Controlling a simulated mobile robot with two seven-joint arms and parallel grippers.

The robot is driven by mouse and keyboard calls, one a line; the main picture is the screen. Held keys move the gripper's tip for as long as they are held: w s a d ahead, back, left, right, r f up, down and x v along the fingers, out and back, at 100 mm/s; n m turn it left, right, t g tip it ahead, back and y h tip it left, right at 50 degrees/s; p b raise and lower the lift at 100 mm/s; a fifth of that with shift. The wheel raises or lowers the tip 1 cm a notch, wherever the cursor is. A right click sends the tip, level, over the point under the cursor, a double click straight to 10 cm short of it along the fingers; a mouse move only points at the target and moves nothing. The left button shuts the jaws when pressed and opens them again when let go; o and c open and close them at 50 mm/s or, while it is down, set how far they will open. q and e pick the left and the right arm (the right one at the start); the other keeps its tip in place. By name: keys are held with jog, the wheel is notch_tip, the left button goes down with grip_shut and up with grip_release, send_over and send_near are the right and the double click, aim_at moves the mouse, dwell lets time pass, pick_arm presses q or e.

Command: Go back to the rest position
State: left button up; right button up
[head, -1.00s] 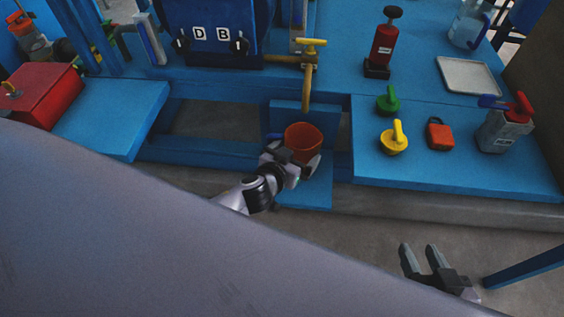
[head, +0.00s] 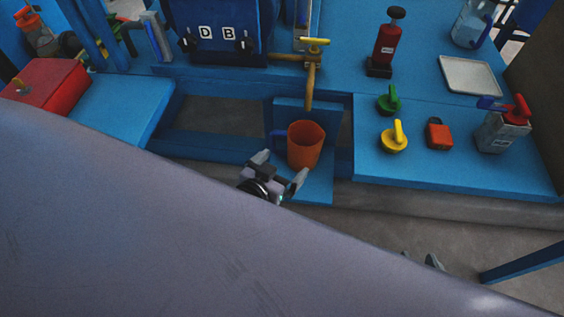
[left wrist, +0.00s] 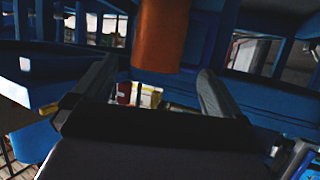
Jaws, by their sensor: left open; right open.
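My left gripper (head: 278,172) is open and empty, just in front and to the left of an orange jug (head: 305,144). The jug stands upright on a low blue shelf (head: 318,188), under a brass pipe with a yellow handle (head: 313,42). In the left wrist view the two fingers (left wrist: 150,92) are spread apart, with the orange jug (left wrist: 161,35) beyond them and not between them. My right gripper (head: 422,260) shows only its fingertips at the lower right, apart from each other; the rest is hidden behind my grey body.
The right blue bench holds a green knob (head: 389,99), a yellow knob (head: 394,138), a red padlock-like block (head: 438,134) and a grey can (head: 503,131). A red box (head: 47,86) is at left. A blue bar (head: 525,262) stands at lower right.

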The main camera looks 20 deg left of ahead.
pick_arm(q)
jog(key=s+a+r+g, duration=0.1)
jog(key=s+a+g, duration=0.15)
jog(key=s, duration=0.45)
jog(key=s+a+r+g+y, duration=0.1)
jog(key=s+r+g, duration=0.1)
jog(key=s+g, duration=0.3)
jog(key=s+a+r+g, duration=0.1)
jog(key=s+a+g, duration=0.1)
jog(key=s, duration=0.6)
jog(key=w+d+m+t+h, duration=0.2)
jog(key=w+d+t+h, duration=0.1)
jog(key=w+d+t, duration=0.5)
jog(key=a+r+p, duration=0.2)
jog(key=r+p, duration=0.5)
jog(key=p, duration=0.4)
jog(key=s+a+r+g+y+p, duration=0.1)
jog(key=a+r+p, duration=0.2)
jog(key=r+p, duration=0.4)
jog(key=p, duration=0.5)
jog(key=shift+s+a+n, duration=0.2)
jog(key=shift+a+n, duration=0.15)
jog(key=shift+n, duration=0.05)
pick_arm(e)
jog(key=s+d+r+h, duration=0.1)
jog(key=d+r, duration=0.3)
jog(key=r, duration=1.1)
jog(key=shift+s+d+m+g, duration=0.2)
jog(key=shift+s+m+g, duration=0.15)
jog(key=shift+s, duration=0.35)
